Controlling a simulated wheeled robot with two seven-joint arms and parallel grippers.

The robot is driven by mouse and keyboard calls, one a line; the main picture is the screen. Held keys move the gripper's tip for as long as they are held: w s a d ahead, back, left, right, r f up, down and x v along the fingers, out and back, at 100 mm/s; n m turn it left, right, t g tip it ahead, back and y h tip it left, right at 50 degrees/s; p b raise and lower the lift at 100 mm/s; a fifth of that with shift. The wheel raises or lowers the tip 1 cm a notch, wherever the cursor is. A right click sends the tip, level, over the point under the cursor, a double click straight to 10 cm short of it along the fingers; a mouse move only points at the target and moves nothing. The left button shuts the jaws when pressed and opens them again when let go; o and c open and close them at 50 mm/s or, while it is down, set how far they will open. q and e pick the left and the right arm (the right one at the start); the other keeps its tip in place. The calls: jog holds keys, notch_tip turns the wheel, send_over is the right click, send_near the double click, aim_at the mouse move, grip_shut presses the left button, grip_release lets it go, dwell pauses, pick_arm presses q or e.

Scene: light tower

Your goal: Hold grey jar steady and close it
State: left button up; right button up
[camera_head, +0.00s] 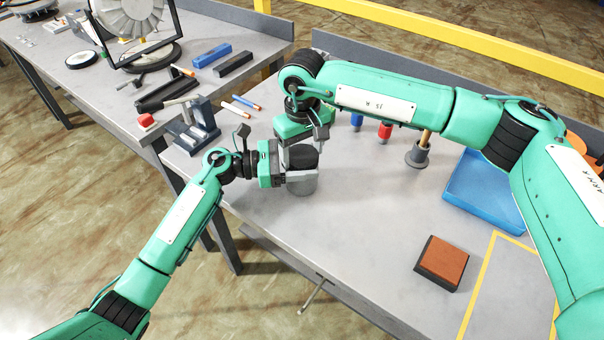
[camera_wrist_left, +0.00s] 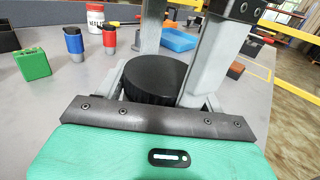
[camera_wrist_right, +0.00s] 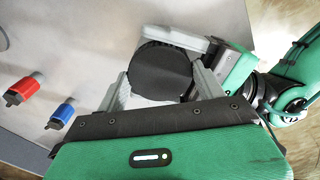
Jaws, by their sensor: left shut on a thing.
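The grey jar (camera_head: 303,185) stands upright near the bench's front edge, with a round black lid (camera_head: 303,158) on top. The lid fills the middle of the left wrist view (camera_wrist_left: 155,78) and shows from above in the right wrist view (camera_wrist_right: 160,72). My left gripper (camera_head: 290,180) is shut on the jar's body from the left. My right gripper (camera_head: 301,150) is above, its fingers pointing down on two sides of the lid. I cannot tell whether they press on it. The lid's seam with the jar is mostly hidden.
Behind my right arm are a blue-capped item (camera_head: 356,121), a red one (camera_head: 385,131) and a grey holder (camera_head: 417,155). A blue tray (camera_head: 484,190) and a brown block (camera_head: 442,262) lie to the right.

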jog(key=c, duration=0.5)
jog(key=m, duration=1)
jog(key=o, duration=1.1)
jog(key=shift+a, duration=0.1)
